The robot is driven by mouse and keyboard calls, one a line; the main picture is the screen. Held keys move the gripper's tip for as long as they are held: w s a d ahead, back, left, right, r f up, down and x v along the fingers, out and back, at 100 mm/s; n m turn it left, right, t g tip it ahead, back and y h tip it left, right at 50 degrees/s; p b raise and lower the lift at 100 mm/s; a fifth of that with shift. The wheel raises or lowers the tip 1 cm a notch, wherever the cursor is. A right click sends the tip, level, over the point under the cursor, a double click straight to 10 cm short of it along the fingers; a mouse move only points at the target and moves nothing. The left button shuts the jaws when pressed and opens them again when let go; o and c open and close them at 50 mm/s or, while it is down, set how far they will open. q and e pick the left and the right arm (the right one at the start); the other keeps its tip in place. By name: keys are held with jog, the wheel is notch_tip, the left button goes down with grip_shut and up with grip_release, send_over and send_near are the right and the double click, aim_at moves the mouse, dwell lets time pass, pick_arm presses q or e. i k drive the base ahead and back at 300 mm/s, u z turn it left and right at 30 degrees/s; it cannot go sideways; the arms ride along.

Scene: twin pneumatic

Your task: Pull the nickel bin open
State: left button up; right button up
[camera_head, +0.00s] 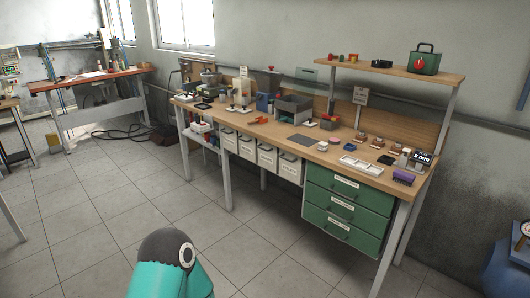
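Several white bins hang in a row under the workbench top, among them a left bin (229,140), two in the middle (248,147) (267,157) and a right bin (290,167). Each has a dark handle and a small label on its front. The labels are too small to read, so I cannot tell which is the nickel bin. The bins look shut, level with one another. Neither of my grippers is in view. Only a teal and grey link of my own arm shows at the bottom, far from the bins.
The long wooden workbench (340,153) holds tools, trays and small parts. A shelf (388,69) carries a green case (424,60). The tiled floor (110,205) before the bench is clear. A second bench (90,78) stands back left.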

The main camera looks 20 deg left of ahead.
aim_at(247, 144)
jog(key=u, duration=0.25)
jog(key=i, duration=0.85)
jog(key=u, duration=0.6)
